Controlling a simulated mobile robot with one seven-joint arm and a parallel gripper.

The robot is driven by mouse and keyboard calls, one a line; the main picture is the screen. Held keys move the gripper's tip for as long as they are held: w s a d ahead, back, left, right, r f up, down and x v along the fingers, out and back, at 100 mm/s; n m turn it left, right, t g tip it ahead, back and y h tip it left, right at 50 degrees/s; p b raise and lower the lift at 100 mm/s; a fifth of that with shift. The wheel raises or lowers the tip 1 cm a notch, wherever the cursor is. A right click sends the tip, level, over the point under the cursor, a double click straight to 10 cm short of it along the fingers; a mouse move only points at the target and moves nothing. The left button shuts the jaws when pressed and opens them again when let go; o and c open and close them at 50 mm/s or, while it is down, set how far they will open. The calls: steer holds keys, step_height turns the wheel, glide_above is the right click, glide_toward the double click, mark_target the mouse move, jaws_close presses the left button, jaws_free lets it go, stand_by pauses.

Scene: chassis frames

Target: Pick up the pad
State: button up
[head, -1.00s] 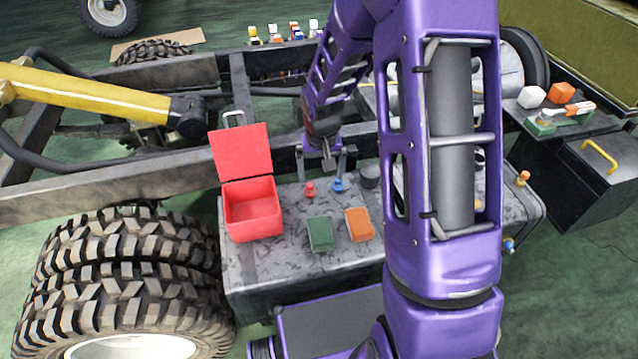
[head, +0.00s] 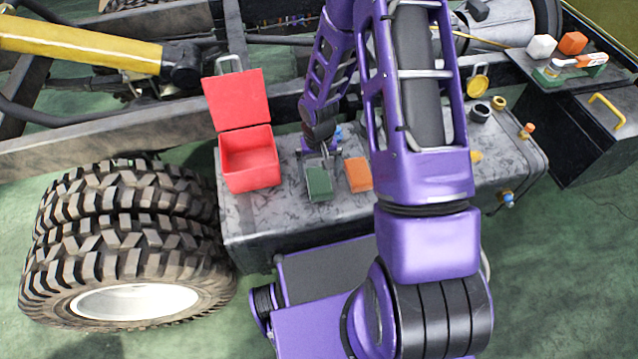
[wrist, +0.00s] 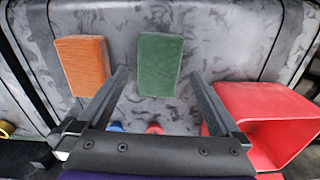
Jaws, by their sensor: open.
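A green pad (head: 319,183) lies flat on the grey speckled tank top (head: 262,215). In the wrist view the green pad (wrist: 160,65) lies ahead, between the lines of the two fingers. An orange pad (head: 357,174) lies just right of it; in the wrist view the orange pad (wrist: 82,66) is left of the left finger. My gripper (head: 320,168) is open and empty, over the far edge of the green pad. In the wrist view my gripper (wrist: 159,76) points at the green pad; its height above the surface is hard to judge.
An open red box (head: 249,165) stands left of the green pad, close to one finger in the wrist view (wrist: 265,112). A blue knob (wrist: 115,127) and a red knob (wrist: 155,129) show under my gripper. Rings and a yellow funnel (head: 478,82) are farther right.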

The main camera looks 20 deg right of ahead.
mark_target(319, 179)
steer(key=f, duration=0.5)
steer(key=shift+w+d, duration=0.15)
steer(key=shift+w, duration=0.15)
steer(key=c, duration=1.2)
steer(key=shift+r, duration=0.1)
step_height(319, 179, up, 10)
steer(key=shift+p, duration=0.4)
steer(key=o, duration=0.7)
steer(key=c, duration=0.5)
steer(key=shift+d, duration=0.1)
